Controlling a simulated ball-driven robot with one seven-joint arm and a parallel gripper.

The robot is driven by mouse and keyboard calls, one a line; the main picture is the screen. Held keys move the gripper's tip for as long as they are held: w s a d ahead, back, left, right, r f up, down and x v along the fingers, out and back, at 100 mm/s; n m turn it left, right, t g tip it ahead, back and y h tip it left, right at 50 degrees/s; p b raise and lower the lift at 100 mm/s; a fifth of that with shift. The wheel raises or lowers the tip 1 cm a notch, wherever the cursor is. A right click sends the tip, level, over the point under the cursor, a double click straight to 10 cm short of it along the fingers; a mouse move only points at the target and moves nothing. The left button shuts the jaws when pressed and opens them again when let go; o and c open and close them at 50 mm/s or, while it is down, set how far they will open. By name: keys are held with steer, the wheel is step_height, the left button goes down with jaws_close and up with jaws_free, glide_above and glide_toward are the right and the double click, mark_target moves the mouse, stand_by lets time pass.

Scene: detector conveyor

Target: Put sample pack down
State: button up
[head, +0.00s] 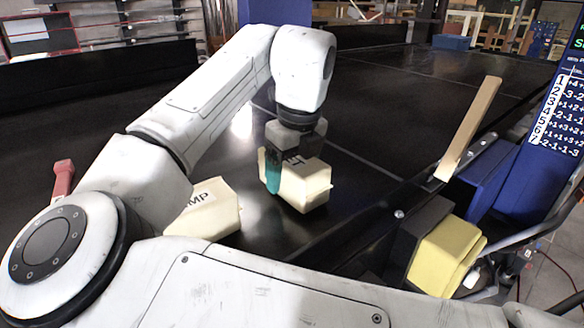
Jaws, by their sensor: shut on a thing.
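My gripper (290,165) points down over the black conveyor belt (390,130). A teal finger shows on the pack's left side. The pack is at or just above the belt; I cannot tell whether it touches. A second cream pack (208,210), lettered "MP" where it shows, lies on the belt to the left, partly hidden behind my arm.
A yellow block (446,254) sits by a dark box at the conveyor's right edge. A tan board (470,128) stands tilted on that edge. A blue panel with a number display (562,120) stands at right. The belt beyond my gripper is clear.

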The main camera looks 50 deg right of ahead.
steer(key=shift+f, duration=0.2)
steer(key=shift+f, duration=0.15)
steer(key=o, duration=1.4)
steer(key=r, duration=0.4)
steer(key=s+r+b, duration=0.1)
steer(key=r, duration=0.7)
steer(key=shift+s+a+r, duration=0.1)
steer(key=shift+s+a, duration=0.15)
steer(key=shift+s, duration=0.1)
